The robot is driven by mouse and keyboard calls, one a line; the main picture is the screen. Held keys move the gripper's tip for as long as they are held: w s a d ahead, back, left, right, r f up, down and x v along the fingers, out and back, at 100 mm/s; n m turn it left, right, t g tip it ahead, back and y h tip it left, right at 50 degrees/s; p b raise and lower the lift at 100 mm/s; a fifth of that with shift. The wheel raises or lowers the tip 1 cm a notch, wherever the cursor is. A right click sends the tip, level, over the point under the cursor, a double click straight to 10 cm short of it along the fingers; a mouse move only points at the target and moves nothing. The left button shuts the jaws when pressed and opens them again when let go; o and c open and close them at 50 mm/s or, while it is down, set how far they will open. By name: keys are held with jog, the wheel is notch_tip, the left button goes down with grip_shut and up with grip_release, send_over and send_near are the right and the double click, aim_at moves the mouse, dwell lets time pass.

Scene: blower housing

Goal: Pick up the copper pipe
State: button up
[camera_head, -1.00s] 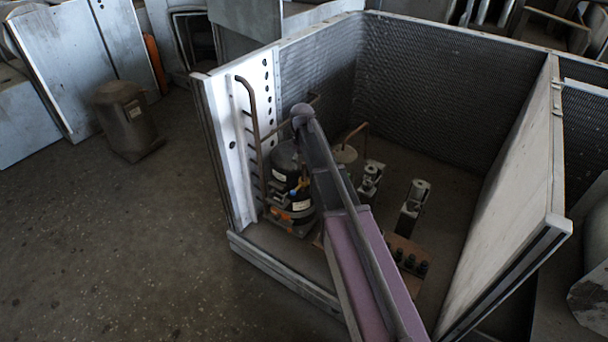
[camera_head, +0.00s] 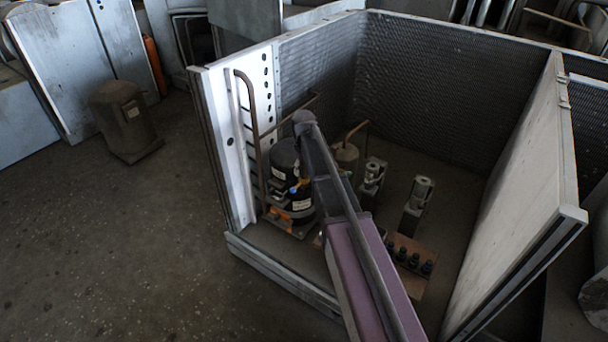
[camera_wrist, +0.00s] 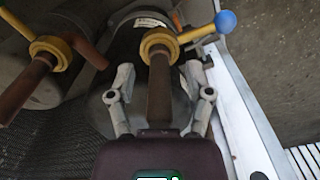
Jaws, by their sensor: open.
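In the wrist view, a straight brown copper pipe (camera_wrist: 160,98) runs down from a yellow ring fitting (camera_wrist: 158,45). My gripper (camera_wrist: 157,78) is open, with one finger on each side of this pipe and visible gaps between. The pipe's lower end reaches close to the gripper's dark body; I cannot tell whether they touch. A second copper pipe (camera_wrist: 24,90) with a yellow fitting is at the left, outside the fingers. In the head view my arm hides the gripper, and the dark compressor (camera_head: 284,165) shows beside it.
A blue ball (camera_wrist: 226,21) on a yellow lever sticks out right of the pipe. A bent pipe (camera_head: 254,120) runs along the white perforated panel (camera_head: 230,150). Mesh walls (camera_head: 430,80) and a right side panel (camera_head: 525,190) enclose the housing. Open floor (camera_head: 110,240) lies left.

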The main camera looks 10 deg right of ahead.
jog(key=shift+f, duration=0.3)
dwell(0.5)
grip_shut()
